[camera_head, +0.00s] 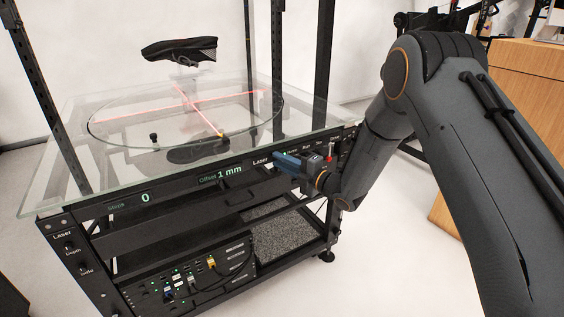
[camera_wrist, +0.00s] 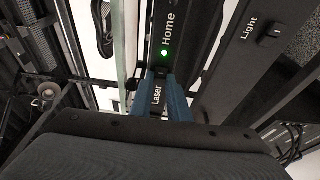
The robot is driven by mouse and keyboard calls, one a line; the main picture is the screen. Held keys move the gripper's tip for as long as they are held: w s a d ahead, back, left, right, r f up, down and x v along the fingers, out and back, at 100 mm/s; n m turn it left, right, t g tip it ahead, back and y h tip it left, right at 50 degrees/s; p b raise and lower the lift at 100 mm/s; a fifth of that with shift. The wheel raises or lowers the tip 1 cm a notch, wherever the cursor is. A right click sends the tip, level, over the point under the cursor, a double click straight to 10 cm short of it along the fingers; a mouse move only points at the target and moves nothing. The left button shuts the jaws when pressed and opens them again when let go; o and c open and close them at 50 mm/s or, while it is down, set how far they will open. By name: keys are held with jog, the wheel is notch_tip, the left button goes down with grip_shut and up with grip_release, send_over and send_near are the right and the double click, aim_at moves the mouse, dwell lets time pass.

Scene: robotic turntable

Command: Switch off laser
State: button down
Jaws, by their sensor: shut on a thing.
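The turntable rig's front panel (camera_head: 185,180) carries a "Laser" label (camera_head: 260,162), which also shows between my fingers in the wrist view (camera_wrist: 157,95). My gripper (camera_head: 278,158) has its blue fingers at the panel beside this label. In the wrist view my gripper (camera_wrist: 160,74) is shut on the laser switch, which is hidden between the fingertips. Red laser lines (camera_head: 210,101) cross the round glass plate (camera_head: 120,127) and are lit.
A dark shoe (camera_head: 180,50) is above the glass plate. A green light (camera_wrist: 164,53) glows by the "Home" label (camera_wrist: 168,28). A "Light" switch (camera_wrist: 271,33) is on another panel. Black frame posts (camera_head: 325,50) rise around the rig. Open floor lies in front.

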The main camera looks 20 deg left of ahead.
jog(key=m+t+h, duration=0.2)
jog(key=t, duration=0.1)
jog(key=m+t+p, duration=0.1)
jog(key=shift+s+a+h, duration=0.35)
jog(key=shift+s+h, duration=0.05)
jog(key=c, duration=1.7)
grip_release()
jog(key=shift+d, duration=0.1)
jog(key=v, duration=0.7)
jog(key=shift+s+d+f, duration=0.1)
jog(key=shift+s+d, duration=0.05)
jog(key=shift+s, duration=0.2)
